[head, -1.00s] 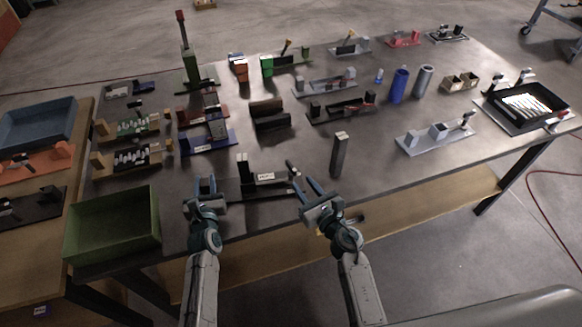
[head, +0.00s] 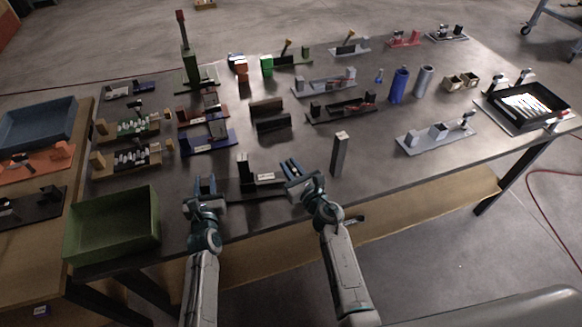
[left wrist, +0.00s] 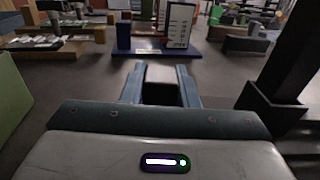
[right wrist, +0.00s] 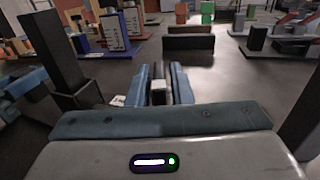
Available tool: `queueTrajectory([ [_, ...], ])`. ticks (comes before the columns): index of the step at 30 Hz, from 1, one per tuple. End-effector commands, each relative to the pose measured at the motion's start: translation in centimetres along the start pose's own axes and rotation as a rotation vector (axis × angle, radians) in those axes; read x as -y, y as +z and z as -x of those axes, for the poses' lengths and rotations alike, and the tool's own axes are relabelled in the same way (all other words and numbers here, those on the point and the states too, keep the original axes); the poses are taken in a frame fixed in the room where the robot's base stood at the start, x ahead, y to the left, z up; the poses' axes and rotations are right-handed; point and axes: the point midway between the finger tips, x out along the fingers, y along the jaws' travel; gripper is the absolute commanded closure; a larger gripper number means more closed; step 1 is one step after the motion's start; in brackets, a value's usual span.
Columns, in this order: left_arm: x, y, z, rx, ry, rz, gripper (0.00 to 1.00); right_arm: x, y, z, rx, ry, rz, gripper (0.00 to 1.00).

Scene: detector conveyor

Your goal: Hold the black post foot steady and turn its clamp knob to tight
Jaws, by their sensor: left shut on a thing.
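The black post foot (head: 243,168) stands at the table's front middle, with an upright and a pale label on its base. Its upright shows at the right of the left wrist view (left wrist: 285,62) and at the left of the right wrist view (right wrist: 52,50). My left gripper (head: 205,184) is shut on a grey end block (left wrist: 160,88) at the foot's left side. My right gripper (head: 291,168) has its fingers either side of the clamp knob (right wrist: 158,90), which is pale-topped and small. Whether they press on it is unclear. The gripper hides most of the knob in the head view.
A dark loose post (head: 339,155) stands close to the right of my right gripper. A green bin (head: 112,228) is at the front left. A blue fixture (head: 205,146) and a dark block fixture (head: 268,118) lie behind.

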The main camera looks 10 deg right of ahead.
Motion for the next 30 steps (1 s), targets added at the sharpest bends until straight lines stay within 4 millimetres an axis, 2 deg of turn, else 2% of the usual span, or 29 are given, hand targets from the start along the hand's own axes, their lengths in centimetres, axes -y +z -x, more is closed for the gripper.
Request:
queueTrajectory([
  [11, -0.02, 0.1, -0.03, 0.002, 0.001, 0.0, 1.0, -0.01, 0.09, -0.02, 0.002, -0.11, -0.001, 1.0],
  [19, -0.03, 0.09, -0.02, 0.002, 0.001, 0.0, 1.0, 0.05, 0.1, -0.01, 0.001, -0.116, 0.0, 1.0],
  [20, -0.03, 0.09, -0.02, 0.002, 0.001, 0.0, 1.0, 0.05, 0.1, -0.01, 0.001, -0.115, 0.0, 0.77],
  [21, -0.03, 0.09, -0.02, 0.002, 0.001, 0.0, 1.0, 0.05, 0.09, 0.0, 0.001, -0.115, 0.0, 0.69],
  [30, -0.02, 0.08, -0.02, 0.002, 0.0, 0.0, 1.0, 0.02, 0.03, 0.11, 0.0, -0.114, 0.0, 0.68],
])
